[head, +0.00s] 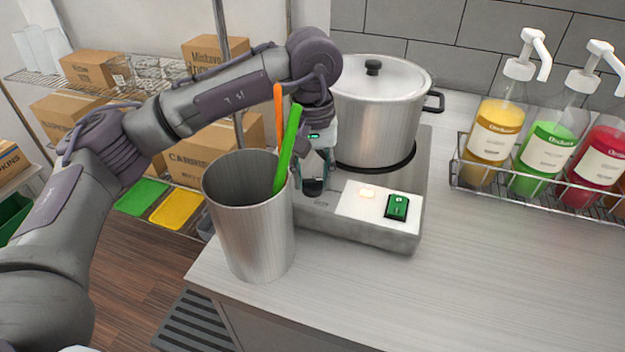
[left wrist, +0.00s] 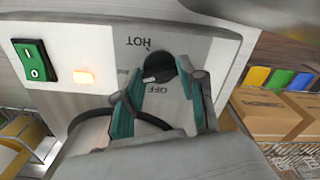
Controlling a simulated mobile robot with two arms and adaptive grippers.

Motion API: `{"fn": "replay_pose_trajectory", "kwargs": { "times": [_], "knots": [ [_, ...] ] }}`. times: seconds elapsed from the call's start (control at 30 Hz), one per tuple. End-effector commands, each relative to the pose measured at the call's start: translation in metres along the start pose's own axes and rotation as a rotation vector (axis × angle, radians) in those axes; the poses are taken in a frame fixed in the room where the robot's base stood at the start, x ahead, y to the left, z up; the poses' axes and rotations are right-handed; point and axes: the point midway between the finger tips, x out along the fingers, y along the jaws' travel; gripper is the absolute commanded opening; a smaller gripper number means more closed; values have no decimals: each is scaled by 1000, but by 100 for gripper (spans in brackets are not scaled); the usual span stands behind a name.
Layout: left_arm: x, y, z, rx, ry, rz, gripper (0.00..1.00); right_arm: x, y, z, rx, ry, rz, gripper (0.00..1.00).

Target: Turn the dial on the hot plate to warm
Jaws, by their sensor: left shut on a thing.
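The hot plate (head: 385,232) stands on the counter with a lidded steel pot (head: 375,110) on it. Its black dial (head: 313,186) is at the left of the front panel. In the left wrist view the dial (left wrist: 159,68) sits between the marks HOT and OFF; no warm mark is legible. My left gripper (head: 314,172) is shut on the dial, and its teal-lined fingers (left wrist: 160,98) show on both sides of it. A green rocker switch (head: 397,207) and a lit amber lamp (head: 367,194) are to the right of the dial. My right gripper is not in view.
A steel canister (head: 248,225) holding a green and an orange stick stands close to the left of my left gripper. A wire rack (head: 540,192) of syrup pump bottles is at the right. The counter's front right is clear.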

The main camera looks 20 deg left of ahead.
Motion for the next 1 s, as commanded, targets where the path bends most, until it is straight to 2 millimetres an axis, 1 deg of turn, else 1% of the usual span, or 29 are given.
{"fn": "replay_pose_trajectory", "kwargs": {
  "times": [0.13, 0.6, 0.63, 0.7, 0.77, 1.0],
  "knots": [
    [0, 0, 0, 30, 1, 1, 5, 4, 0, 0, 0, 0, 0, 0],
    [-1, 0, 0, 41, 1, 1, 5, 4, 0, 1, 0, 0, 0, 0],
    [-1, 0, 0, 41, 1, 1, 43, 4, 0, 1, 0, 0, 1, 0],
    [-1, 0, 0, 41, 1, 1, 55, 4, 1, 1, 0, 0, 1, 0],
    [-1, 0, 0, 41, 1, 1, 65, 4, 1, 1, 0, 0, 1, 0],
    [0, 0, 0, 41, 0, 0, 65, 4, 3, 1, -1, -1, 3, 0]
  ]
}}
